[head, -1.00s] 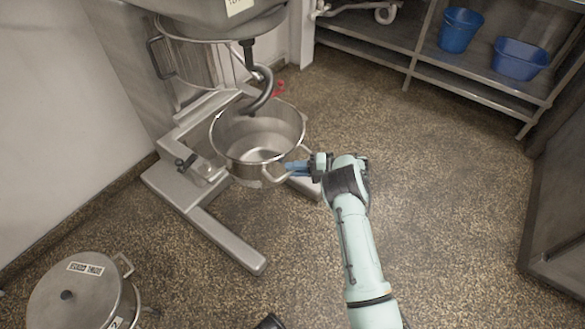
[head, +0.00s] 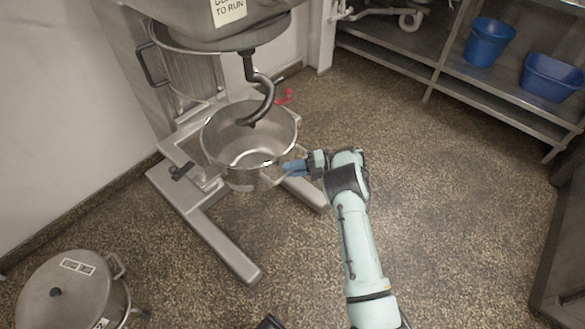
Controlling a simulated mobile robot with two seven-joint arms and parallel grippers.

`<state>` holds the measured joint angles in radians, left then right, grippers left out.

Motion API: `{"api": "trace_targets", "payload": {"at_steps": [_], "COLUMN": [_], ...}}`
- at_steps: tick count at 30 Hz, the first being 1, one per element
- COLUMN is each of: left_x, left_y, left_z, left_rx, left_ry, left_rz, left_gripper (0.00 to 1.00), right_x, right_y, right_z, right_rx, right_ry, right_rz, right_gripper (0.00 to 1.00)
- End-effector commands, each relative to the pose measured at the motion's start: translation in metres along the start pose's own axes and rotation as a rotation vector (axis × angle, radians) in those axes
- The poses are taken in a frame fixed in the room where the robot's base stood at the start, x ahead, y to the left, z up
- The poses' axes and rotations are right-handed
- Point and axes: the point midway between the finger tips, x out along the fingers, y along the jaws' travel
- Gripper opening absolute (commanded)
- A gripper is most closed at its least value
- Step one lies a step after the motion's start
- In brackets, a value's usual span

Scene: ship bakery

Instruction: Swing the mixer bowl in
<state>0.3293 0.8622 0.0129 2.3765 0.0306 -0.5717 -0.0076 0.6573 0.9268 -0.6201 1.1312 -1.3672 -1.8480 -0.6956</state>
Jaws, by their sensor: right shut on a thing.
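The steel mixer bowl (head: 216,151) is open-topped and empty, and sits on the mixer's stand between its floor legs. The dark dough hook (head: 262,92) hangs from the mixer head (head: 200,22) over the bowl's far part. My right gripper (head: 287,170) is shut on the bowl's handle (head: 270,179) at the bowl's front right side; its blue fingertips partly hide the handle.
A lidded steel pot (head: 88,268) stands on the floor at lower left. A steel shelf (head: 440,65) with a blue bucket (head: 488,42) and a blue tub (head: 550,78) is at upper right. Floor (head: 440,210) right of my arm is clear. A mixer leg (head: 225,245) reaches forward.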

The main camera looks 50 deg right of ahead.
Motion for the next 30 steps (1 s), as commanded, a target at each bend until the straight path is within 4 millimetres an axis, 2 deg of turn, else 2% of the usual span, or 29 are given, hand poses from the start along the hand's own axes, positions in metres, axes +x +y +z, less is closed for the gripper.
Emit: {"api": "trace_targets", "payload": {"at_steps": [15,16,18,26,30], "left_x": [0.0,0.0,0.0,0.0,-0.001], "left_y": [0.0,0.0,0.0,0.0,0.001], "left_z": [0.0,0.0,0.0,0.0,-0.001], "left_rx": [0.0,0.0,0.0,0.0,0.001], "left_ry": [-0.001,-0.001,-0.001,-0.001,0.004], "left_rz": [-0.001,0.0,0.0,0.0,0.002], "left_gripper": [0.43,0.43,0.43,0.43,0.43], "right_x": [0.004,0.004,0.004,0.001,-0.009], "right_y": [0.003,0.003,0.003,0.001,0.001], "right_z": [0.003,0.003,0.002,0.002,0.002], "right_rx": [-0.01,-0.01,-0.01,-0.006,-0.005], "right_ry": [-0.002,-0.002,-0.002,-0.001,-0.002], "right_rz": [0.004,0.004,0.004,0.001,0.0], "right_gripper": [0.0,0.23,0.39,0.39,0.39]}}
